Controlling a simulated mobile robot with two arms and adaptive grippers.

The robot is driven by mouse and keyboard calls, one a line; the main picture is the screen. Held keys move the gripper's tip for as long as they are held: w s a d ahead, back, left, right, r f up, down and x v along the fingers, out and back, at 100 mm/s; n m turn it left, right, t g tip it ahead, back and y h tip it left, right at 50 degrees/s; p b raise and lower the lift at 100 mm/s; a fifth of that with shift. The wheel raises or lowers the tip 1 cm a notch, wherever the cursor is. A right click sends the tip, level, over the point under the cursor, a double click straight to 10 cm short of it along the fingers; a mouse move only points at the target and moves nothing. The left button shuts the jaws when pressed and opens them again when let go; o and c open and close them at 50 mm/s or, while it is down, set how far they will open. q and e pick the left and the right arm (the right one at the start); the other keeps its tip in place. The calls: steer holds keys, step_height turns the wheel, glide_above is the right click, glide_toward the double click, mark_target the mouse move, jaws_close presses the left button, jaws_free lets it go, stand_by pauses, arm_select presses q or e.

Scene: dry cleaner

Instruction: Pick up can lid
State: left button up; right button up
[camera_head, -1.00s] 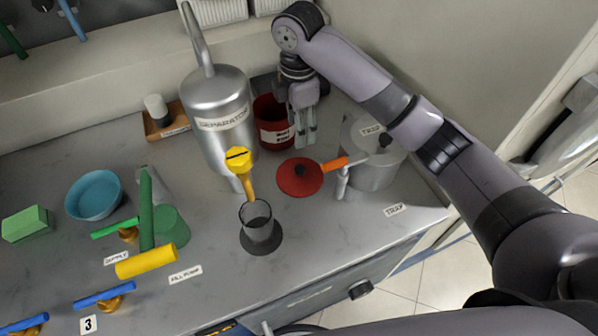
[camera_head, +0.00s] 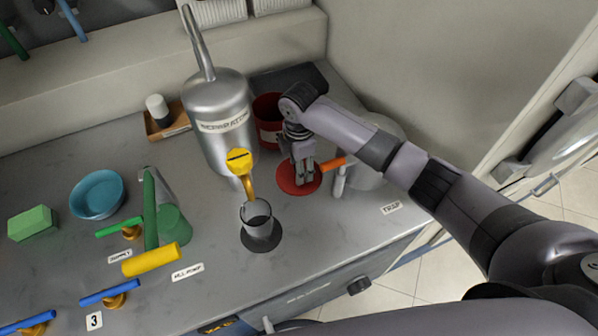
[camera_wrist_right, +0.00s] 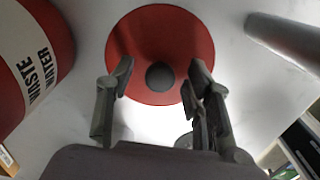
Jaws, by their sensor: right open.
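The can lid is a red disc (camera_head: 290,183) with a dark round knob, lying on the grey counter between the separator and the trap. In the right wrist view the lid (camera_wrist_right: 150,30) lies ahead of the fingers, its dark knob (camera_wrist_right: 160,76) between and just beyond the fingertips. My right gripper (camera_head: 305,182) is open and points down over the lid; it also shows in the right wrist view (camera_wrist_right: 160,80). In the head view its fingers hide part of the lid and the knob. I cannot tell whether the fingers touch the lid. My left gripper is out of view.
A red waste water can (camera_head: 268,115) stands behind the lid. The silver separator (camera_head: 218,130) is to the left, with a yellow-handled tap (camera_head: 239,162) over a glass cup (camera_head: 257,222). The grey trap (camera_head: 365,176) with an orange-handled valve (camera_head: 332,165) is close on the right.

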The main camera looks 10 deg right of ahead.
steer(key=shift+f, duration=0.35)
steer(key=shift+c, duration=0.3)
jaws_close()
